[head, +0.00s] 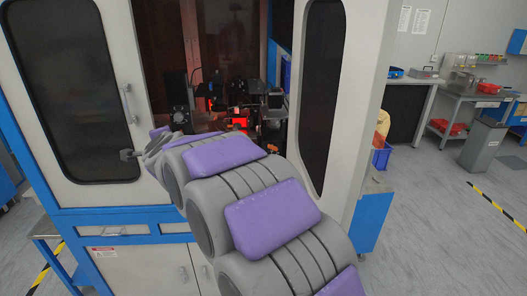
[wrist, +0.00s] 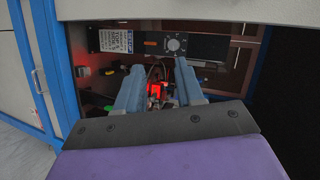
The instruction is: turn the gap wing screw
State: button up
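In the wrist view my gripper (wrist: 158,84) points into the open bay of the machine, its two blue-grey fingers spread apart with a gap between them. Nothing is seen held between the fingers. A red-lit mechanism (wrist: 156,91) shows in that gap, farther inside. The gap wing screw cannot be made out in either view. In the head view my purple and grey arm reaches toward the bay and hides part of it; the red-lit mechanism (head: 238,121) shows beyond the arm.
The white and blue machine cabinet (head: 121,182) frames the bay, with a door and handle on the left and a panel on the right. In the wrist view a dark control unit with a dial (wrist: 174,45) sits high inside.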

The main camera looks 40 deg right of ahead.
jog(key=w+d+f+m+g+h, duration=0.25)
jog(key=d+m+h, duration=0.45)
jog(key=d, duration=0.4)
jog(key=m+g+h, duration=0.4)
jog(key=m+g, duration=0.4)
jog(key=m, duration=0.3)
send_near(270, 148)
jog(key=shift+t, duration=0.25)
jog(key=b+x, duration=0.2)
jog(key=x, duration=0.5)
jog(key=shift+d+f+b, duration=0.1)
jog(key=shift+f+b, duration=0.1)
jog(key=shift+b, duration=0.15)
jog(key=shift+x, duration=1.05)
jog(key=shift+s+a+r, duration=0.1)
jog(key=shift+s+a, duration=0.05)
jog(key=shift+a, duration=0.05)
jog(key=c, duration=0.5)
grip_shut()
